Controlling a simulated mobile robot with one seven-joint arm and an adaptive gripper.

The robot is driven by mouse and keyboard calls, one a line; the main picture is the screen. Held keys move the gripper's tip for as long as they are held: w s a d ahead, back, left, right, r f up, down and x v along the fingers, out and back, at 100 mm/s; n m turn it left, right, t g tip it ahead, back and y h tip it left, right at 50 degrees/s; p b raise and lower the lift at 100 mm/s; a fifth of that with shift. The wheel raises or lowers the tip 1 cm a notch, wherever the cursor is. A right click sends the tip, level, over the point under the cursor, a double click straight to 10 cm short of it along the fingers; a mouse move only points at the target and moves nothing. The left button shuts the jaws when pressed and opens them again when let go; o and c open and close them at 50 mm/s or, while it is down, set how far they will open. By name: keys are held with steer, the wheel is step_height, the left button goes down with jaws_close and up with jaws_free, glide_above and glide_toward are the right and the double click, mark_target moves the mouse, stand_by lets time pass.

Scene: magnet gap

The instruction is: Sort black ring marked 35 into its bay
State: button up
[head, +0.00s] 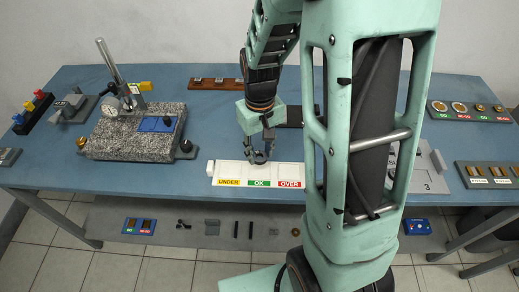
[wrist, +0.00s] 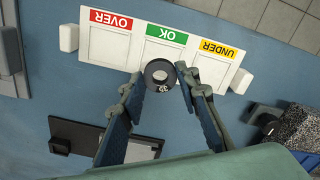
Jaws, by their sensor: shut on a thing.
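The black ring marked 35 (wrist: 159,73) shows in the wrist view between the fingertips of my gripper (wrist: 158,80). My gripper is shut on the ring. In the wrist view the ring appears in front of the near edge of the OK bay (wrist: 166,50); its height above the tray is hard to tell. The white sorting tray has three bays: UNDER (wrist: 212,66) in yellow, OK in green and OVER (wrist: 110,45) in red. In the head view my gripper (head: 262,153) is over the tray's back edge, near the OK bay (head: 260,172), with the ring (head: 259,157) small and dark below it.
A granite block with a dial gauge stand (head: 135,140) stands left of the tray. A dark plate (wrist: 82,137) lies behind the tray. A wooden rack (head: 215,83) is at the back, and trays of samples (head: 470,110) stand at the right.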

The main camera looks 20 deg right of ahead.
mark_target(260, 171)
steer(key=shift+f, duration=0.15)
steer(key=shift+f+b, duration=2.2)
steer(key=shift+f, duration=0.45)
steer(key=shift+f, duration=0.2)
steer(key=o, duration=1.2)
steer(key=c, duration=0.5)
steer(key=shift+r, duration=0.1)
steer(key=shift+r+p, duration=1.65)
steer(key=shift+r, duration=0.6)
